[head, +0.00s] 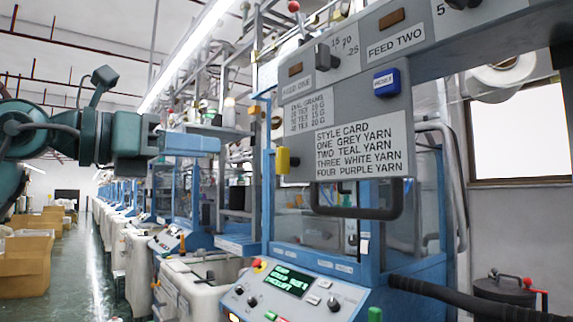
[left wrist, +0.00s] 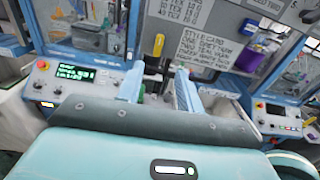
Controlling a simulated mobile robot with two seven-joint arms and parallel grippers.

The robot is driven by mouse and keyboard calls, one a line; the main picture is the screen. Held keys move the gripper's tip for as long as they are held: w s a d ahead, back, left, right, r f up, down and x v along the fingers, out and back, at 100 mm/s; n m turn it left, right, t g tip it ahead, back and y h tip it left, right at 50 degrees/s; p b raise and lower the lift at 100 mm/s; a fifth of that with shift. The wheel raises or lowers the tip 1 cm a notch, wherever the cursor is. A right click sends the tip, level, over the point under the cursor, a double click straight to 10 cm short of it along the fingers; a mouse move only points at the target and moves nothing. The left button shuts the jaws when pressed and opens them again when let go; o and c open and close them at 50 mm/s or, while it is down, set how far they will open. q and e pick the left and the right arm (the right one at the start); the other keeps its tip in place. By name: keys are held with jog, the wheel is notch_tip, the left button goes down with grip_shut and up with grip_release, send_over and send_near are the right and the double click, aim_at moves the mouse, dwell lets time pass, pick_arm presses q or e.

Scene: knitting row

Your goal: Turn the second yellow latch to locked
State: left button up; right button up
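A yellow latch (head: 283,161) stands upright at the left edge of the grey sign panel (head: 400,105), with a dark stub beside it. A yellow latch also shows in the left wrist view (left wrist: 158,45), just beyond the gap between my fingers. I cannot tell from these frames which latch counts as the second. My left gripper (head: 213,145) is left of the latch and apart from it. In the left wrist view its two pale blue fingers (left wrist: 158,86) are spread with nothing held between them. My right gripper is not in view.
A black bar handle (head: 360,212) hangs under the panel, and a blue machine frame (head: 267,185) stands below. A control console (head: 300,290) with a green display sits lower. Cardboard boxes (head: 28,265) stand at the far left.

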aim_at(278, 154)
pick_arm(q)
jog(key=p+x, duration=0.2)
jog(key=x, duration=1.1)
jog(key=shift+r, duration=0.15)
jog(key=shift+c, duration=0.5)
grip_shut()
